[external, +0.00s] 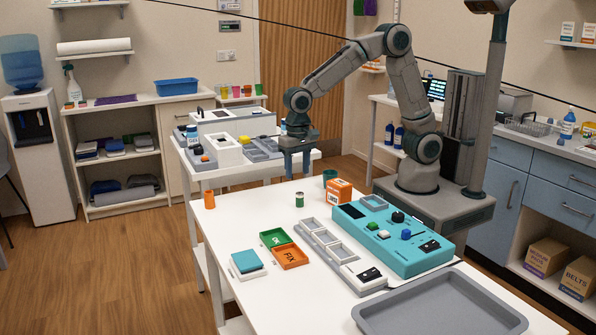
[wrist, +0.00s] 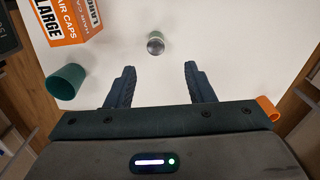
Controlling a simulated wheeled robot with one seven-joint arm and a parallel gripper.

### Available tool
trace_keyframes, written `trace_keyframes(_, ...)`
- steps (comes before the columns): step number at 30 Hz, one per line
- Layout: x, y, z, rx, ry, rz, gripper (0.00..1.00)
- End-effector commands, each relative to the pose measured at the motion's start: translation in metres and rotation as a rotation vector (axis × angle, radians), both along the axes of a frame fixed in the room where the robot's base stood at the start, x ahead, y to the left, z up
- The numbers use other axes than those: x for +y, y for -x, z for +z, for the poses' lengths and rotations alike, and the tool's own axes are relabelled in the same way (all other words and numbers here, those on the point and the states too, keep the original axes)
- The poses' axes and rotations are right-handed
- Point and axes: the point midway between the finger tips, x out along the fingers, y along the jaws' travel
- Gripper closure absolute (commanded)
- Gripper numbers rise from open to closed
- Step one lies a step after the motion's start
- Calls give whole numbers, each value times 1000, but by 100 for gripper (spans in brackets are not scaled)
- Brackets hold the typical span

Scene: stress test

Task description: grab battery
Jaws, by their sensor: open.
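A small upright cylinder with a dark green side and a pale metallic top, which looks like the battery (external: 299,200), stands on the white table (external: 240,222). In the wrist view the battery (wrist: 155,43) shows its round silver top, beyond the fingertips and roughly between their lines. My gripper (external: 297,176) points down above the far part of the table, behind the battery in the external view. Its two dark fingers are apart with nothing between them, also in the wrist view (wrist: 160,70).
An orange-white box (external: 339,191) and a green cup (external: 329,176) stand to the battery's right. Green and orange trays (external: 291,257), a grey divided tray (external: 313,229) and a teal panel (external: 385,240) lie nearer the camera.

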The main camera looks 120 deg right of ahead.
Motion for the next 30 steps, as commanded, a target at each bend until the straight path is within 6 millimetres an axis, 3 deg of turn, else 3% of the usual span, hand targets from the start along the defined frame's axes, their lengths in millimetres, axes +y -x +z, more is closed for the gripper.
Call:
trace_keyframes(4, 0, 1, -30, 5, 0, 0, 51)
trace_keyframes(13, 1, 3, -54, 3, -1, 2, 51)
trace_keyframes(21, 2, 7, -92, 2, -2, 2, 51)
trace_keyframes(30, 2, 7, -98, 0, 0, 2, 51)
